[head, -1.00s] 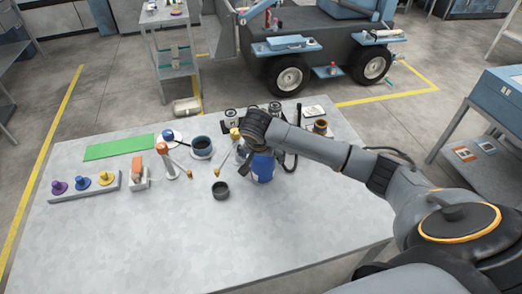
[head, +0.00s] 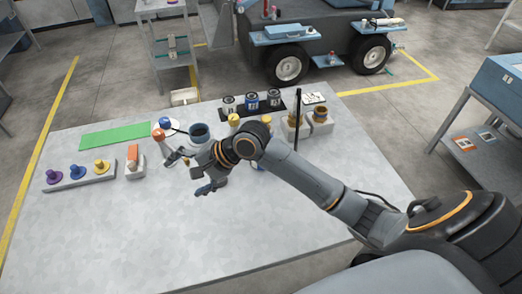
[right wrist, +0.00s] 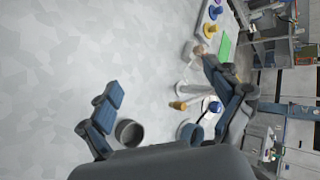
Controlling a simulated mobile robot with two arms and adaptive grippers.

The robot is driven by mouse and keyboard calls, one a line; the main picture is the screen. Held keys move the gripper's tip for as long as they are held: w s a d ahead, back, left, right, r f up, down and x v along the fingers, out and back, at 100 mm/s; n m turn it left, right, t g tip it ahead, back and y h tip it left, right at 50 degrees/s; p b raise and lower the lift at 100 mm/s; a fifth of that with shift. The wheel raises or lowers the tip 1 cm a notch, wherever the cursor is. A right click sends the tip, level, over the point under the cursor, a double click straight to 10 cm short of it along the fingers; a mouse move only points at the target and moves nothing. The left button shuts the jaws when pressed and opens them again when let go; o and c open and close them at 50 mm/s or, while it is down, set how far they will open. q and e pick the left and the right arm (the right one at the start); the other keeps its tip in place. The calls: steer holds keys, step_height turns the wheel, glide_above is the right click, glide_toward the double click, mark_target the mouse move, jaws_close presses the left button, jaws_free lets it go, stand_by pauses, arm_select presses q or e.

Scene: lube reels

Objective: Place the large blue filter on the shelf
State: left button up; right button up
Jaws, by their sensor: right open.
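My right gripper (head: 193,172) is open and empty above the table, to the left of that cylinder. A smaller blue-labelled canister (head: 252,102) stands between two dark ones on a black rack at the table's back. Which surface is the shelf is unclear. My left gripper is not in view.
A small dark cup (right wrist: 128,133) lies close to one right finger. A grey cart (head: 168,42) is behind. The table's front is clear.

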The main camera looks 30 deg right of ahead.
steer(key=s+d+f+m+t+h, duration=0.1)
steer(key=d+m+t+h, duration=0.3)
steer(key=d+m, duration=0.3)
steer(key=s+d+f+m+t+h+b, duration=0.1)
steer(key=s+d+f+m+t+h, duration=0.1)
steer(key=d+m, duration=0.6)
steer(key=s+d+f+m+t+h+b, duration=0.1)
steer(key=d+m+t+h, duration=0.4)
steer(key=m, duration=0.8)
steer(key=shift+s+d+f+m+t+h, duration=0.2)
steer(key=shift+s+d+f+h, duration=0.15)
steer(key=shift+d+h, duration=0.25)
steer(key=shift+s+d+f+m+t+h, duration=0.1)
steer(key=shift+s+d+f+m+h, duration=0.1)
steer(key=shift+s+d+f+h, duration=0.3)
steer(key=p+x, duration=0.1)
steer(key=x, duration=0.6)
steer(key=shift+w+d+r, duration=0.1)
steer(key=shift+w+d, duration=0.1)
steer(key=shift+w, duration=0.15)
steer(key=shift+a+p+x, duration=0.2)
steer(key=shift+p+x, duration=0.3)
steer(key=shift+x, duration=2.6)
steer(key=shift+c, duration=0.2)
steer(key=c, duration=1.5)
